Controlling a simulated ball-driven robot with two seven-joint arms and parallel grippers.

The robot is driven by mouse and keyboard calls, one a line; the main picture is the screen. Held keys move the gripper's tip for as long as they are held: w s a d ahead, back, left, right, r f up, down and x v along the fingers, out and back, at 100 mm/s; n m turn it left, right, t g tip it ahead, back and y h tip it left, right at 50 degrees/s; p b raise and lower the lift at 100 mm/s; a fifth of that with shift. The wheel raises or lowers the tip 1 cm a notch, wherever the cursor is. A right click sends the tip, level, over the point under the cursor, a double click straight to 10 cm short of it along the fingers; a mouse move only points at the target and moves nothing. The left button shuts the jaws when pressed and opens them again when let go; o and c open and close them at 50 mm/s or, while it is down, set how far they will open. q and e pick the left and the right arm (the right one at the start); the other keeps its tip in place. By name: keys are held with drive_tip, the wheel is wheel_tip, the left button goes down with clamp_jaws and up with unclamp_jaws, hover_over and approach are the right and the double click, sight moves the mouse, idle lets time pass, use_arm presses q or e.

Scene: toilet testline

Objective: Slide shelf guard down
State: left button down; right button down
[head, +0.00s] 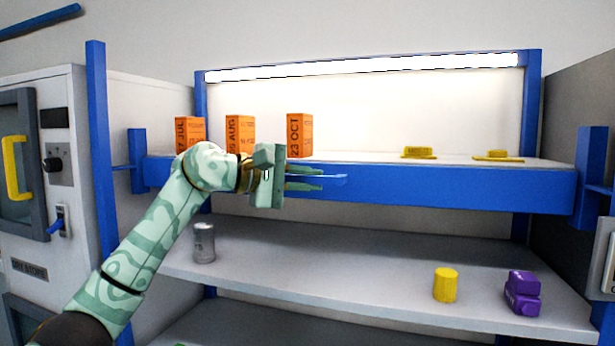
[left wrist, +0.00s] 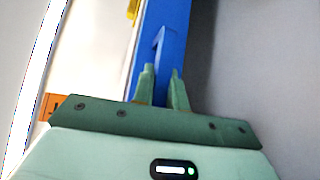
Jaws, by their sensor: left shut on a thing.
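The shelf guard (head: 450,188) is a long blue bar across the front of the upper shelf. It also shows in the left wrist view (left wrist: 172,20), running away from the fingers. My left gripper (head: 305,178) is at the left-middle part of the guard. Its fingers (left wrist: 162,80) are shut on a thin blue piece of the guard that sits between them, with a raised part (left wrist: 160,45) just beyond the tips. The gripper hides part of the bar behind it. My right gripper is out of view.
Orange boxes (head: 299,135) and yellow items (head: 419,153) stand on the upper shelf. The lower shelf (head: 330,258) holds a grey can (head: 204,243), a yellow cylinder (head: 445,285) and purple items (head: 523,293). A blue post (head: 100,170) and a machine (head: 60,140) stand left.

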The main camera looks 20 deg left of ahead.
use_arm(q)
drive_tip(key=c, duration=1.4)
unclamp_jaws()
drive_tip(key=shift+r, duration=0.1)
drive_tip(key=shift+a, duration=0.1)
drive_tip(key=shift+s+a, duration=0.2)
drive_tip(key=shift+a, duration=0.05)
drive_tip(key=b+v, duration=0.5)
drive_tip(key=v, duration=1)
drive_tip(key=shift+s+a, duration=0.2)
drive_tip(key=shift+s, duration=0.05)
drive_tip(key=shift+r, duration=0.1)
